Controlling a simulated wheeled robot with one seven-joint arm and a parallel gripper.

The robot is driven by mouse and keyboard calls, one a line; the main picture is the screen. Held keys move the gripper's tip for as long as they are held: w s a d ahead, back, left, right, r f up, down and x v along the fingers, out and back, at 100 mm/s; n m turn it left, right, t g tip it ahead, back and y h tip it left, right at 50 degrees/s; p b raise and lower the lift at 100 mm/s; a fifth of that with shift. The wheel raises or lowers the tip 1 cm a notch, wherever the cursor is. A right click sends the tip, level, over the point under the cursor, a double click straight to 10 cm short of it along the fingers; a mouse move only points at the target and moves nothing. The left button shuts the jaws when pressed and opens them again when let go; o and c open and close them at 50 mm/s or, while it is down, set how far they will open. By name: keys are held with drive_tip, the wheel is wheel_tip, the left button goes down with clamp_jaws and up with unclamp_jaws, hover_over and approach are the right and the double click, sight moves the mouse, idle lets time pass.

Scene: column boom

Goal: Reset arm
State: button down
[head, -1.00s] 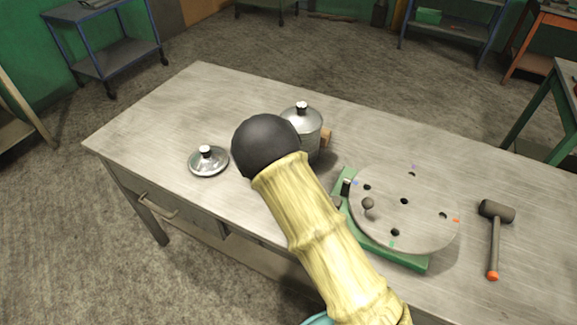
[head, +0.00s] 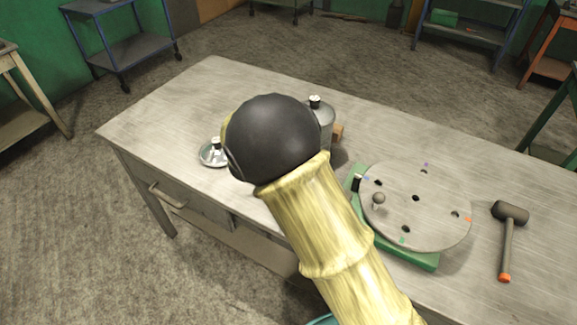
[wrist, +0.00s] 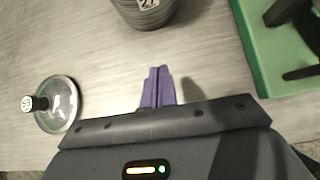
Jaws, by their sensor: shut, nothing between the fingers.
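My gripper (wrist: 158,88) shows in the wrist view as two purple fingers pressed together, shut and empty, above the grey wooden table (wrist: 105,50). In the head view the gripper is hidden behind my own arm, whose dark round joint covers part of the table. A metal pot (head: 324,117) with a lid stands behind that joint; its lower part shows at the top of the wrist view (wrist: 145,8). A loose lid (head: 212,154) lies on the table to the left of the joint and is partly covered. It also shows left of the fingers in the wrist view (wrist: 58,104).
A round grey disc (head: 425,215) with holes and a small knob sits on a green base (head: 420,259) to the right. A mallet (head: 508,235) lies further right. The table's far left (head: 210,85) is clear. Shelved carts (head: 125,45) stand beyond the table.

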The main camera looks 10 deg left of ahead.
idle(0.5)
drive_tip(key=s+d+r+m+g+y+p, duration=0.1)
drive_tip(key=s+d+r+m+g, duration=0.1)
drive_tip(key=s+d+m, duration=0.4)
drive_tip(key=s+d+r+m+g+y+p, duration=0.1)
drive_tip(key=s+d+r+m, duration=0.4)
drive_tip(key=d+m, duration=0.8)
drive_tip(key=s+d+r+m+g+y+p, duration=0.1)
drive_tip(key=s+d+r+m+g, duration=0.2)
drive_tip(key=s+d+m, duration=0.4)
drive_tip(key=d+m, duration=0.3)
drive_tip(key=m, duration=0.3)
drive_tip(key=shift+s+r+p, duration=0.15)
drive_tip(key=shift+s+p, duration=0.25)
